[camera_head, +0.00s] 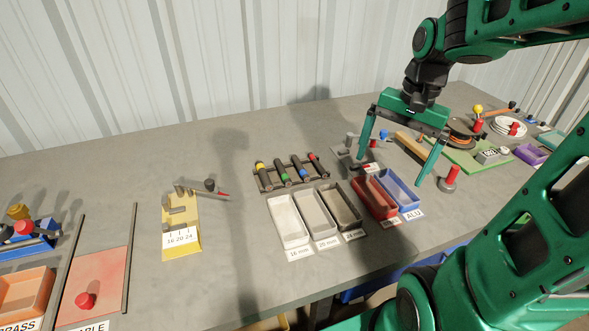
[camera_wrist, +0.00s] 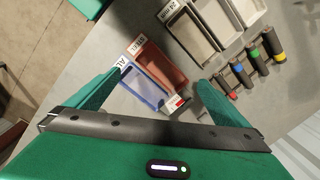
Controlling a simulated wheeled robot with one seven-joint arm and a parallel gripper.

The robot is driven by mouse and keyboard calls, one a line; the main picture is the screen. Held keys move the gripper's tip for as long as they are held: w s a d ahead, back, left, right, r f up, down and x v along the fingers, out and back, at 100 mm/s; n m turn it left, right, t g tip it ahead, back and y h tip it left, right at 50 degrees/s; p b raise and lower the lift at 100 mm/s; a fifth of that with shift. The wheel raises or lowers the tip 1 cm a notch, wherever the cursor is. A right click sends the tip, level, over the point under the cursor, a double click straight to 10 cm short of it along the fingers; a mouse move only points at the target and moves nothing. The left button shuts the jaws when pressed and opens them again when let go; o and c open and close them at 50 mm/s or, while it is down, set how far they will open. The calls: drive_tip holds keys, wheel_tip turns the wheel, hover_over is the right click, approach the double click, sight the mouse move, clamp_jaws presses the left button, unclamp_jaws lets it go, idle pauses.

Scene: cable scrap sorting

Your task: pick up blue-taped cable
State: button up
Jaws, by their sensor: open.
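The blue-taped cable (camera_head: 301,171) is a short dark cylinder with a blue band. It lies in a dark rack between the green-taped cable (camera_head: 281,173) and the red-taped cable (camera_head: 315,162). A yellow-taped cable (camera_head: 263,173) lies at the rack's left end. In the wrist view the blue-taped cable (camera_wrist: 241,72) is at the right, beyond the right finger. My gripper (camera_head: 394,171) is open and empty, above the bench to the right of the rack. In the wrist view my gripper (camera_wrist: 160,82) has its fingers spread over the red and blue trays.
Three pale to dark trays (camera_head: 314,211) stand in front of the rack. A red tray (camera_head: 373,197) and a blue ALU tray (camera_head: 398,191) stand right of them. A yellow gauge block (camera_head: 182,235) is at the left. Posts and a cable spool crowd the right.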

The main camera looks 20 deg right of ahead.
sight(300, 165)
drive_tip(key=w+a+m+y, duration=0.2)
drive_tip(key=w+a+m, duration=0.15)
drive_tip(key=w, duration=0.55)
drive_tip(key=w+a+m+y, duration=0.1)
drive_tip(key=w+a+m, duration=0.3)
drive_tip(key=w, duration=0.5)
drive_tip(key=x, duration=0.3)
drive_tip(key=a+x, duration=0.1)
drive_tip(key=x, duration=0.3)
drive_tip(key=a+x, duration=0.1)
drive_tip(key=x, duration=0.3)
drive_tip(key=shift+a+r, duration=0.1)
drive_tip(key=shift+r, duration=0.2)
drive_tip(key=c, duration=0.9)
